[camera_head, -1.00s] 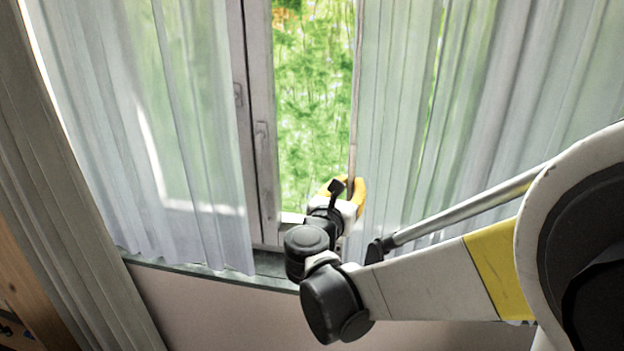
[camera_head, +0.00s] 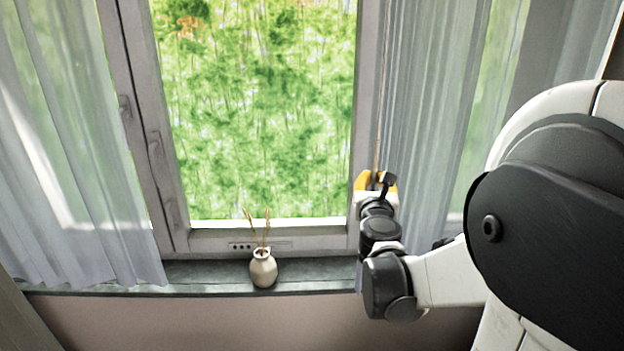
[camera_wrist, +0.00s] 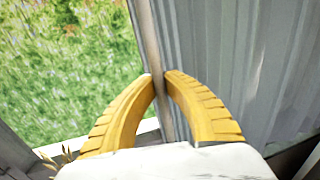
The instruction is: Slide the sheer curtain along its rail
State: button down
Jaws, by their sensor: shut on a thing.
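The right sheer curtain (camera_head: 428,100) hangs in bunched folds on the right side of the window, and its folds also fill the right of the wrist view (camera_wrist: 235,55). A thin wand (camera_head: 381,100) hangs along its left edge. My gripper (camera_head: 375,182) is at the lower end of the wand. In the wrist view its yellow fingers (camera_wrist: 161,80) close around the wand (camera_wrist: 151,45). The left sheer curtain (camera_head: 60,150) hangs apart on the left. The rail is out of view above.
A small cream vase (camera_head: 263,269) with dry stems stands on the grey sill (camera_head: 200,276), left of my gripper. The window frame (camera_head: 150,140) has handles on its left side. The window pane (camera_head: 265,120) between the curtains is uncovered.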

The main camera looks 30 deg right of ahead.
jog(key=shift+s+d, duration=0.35)
jog(key=shift+d, duration=0.3)
jog(key=shift+s+d, duration=0.4)
jog(key=shift+d, duration=0.25)
jog(key=shift+s+d, duration=0.35)
jog(key=shift+d, duration=0.3)
jog(key=c, duration=1.4)
grip_release()
jog(key=shift+c, duration=0.2)
jog(key=shift+a, duration=0.1)
jog(key=v, duration=1.2)
